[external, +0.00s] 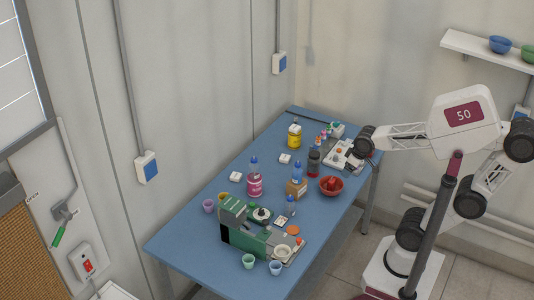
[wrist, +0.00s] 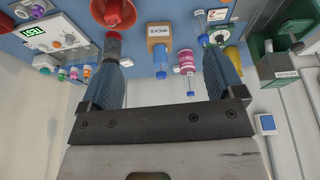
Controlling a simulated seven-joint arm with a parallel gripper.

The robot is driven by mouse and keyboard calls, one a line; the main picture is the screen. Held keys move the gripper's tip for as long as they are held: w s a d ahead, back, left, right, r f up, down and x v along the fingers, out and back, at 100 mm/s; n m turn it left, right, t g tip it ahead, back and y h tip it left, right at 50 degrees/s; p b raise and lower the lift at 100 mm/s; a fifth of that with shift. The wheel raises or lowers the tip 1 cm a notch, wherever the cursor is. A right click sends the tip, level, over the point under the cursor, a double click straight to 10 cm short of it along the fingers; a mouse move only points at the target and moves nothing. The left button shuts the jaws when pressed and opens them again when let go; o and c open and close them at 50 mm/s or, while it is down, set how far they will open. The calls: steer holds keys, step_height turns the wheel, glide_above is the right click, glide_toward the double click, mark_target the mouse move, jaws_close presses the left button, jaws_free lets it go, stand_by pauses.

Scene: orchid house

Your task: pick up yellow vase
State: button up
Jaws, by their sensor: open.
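A small yellow cup-like vase (external: 223,196) stands on the blue table behind the green machine, partly hidden by it. In the wrist view a yellow piece (wrist: 232,53) shows beside the pink bottle and looks like this vase. In the external view my gripper (external: 352,157) is over the far right of the table, well apart from the vase.
A red bowl (external: 331,187), a brown box-like bottle (external: 296,188), a pink bottle (external: 254,183) and a dark jar (external: 313,162) stand mid-table. The green machine (external: 245,238) and several small cups are at the near end. A white panel device (wrist: 50,33) is near my gripper.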

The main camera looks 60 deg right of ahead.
steer(key=w+a+f+n+t, duration=0.1)
steer(key=w+a+t, duration=0.15)
steer(key=w, duration=0.55)
steer(key=w+a+f+t+y, duration=0.15)
steer(key=w+a, duration=0.25)
steer(key=w, duration=0.4)
steer(key=w+a+f+n+t, duration=0.1)
steer(key=w+a+f, duration=0.15)
steer(key=w, duration=0.55)
steer(key=w+a+f+n+t+y, duration=0.1)
steer(key=w+a+f+t+y, duration=0.1)
steer(key=w+a+f, duration=0.3)
steer(key=w+a+f+n+t+y, duration=0.1)
steer(key=w+a+f+t+y, duration=0.1)
steer(key=w+a+f, duration=0.4)
steer(key=w+a, duration=0.5)
steer(key=a, duration=0.1)
steer(key=shift+w, duration=0.1)
steer(key=shift+x, duration=1.3)
steer(key=shift+w+f, duration=0.1)
steer(key=shift+w, duration=0.05)
steer(key=shift+x, duration=2.45)
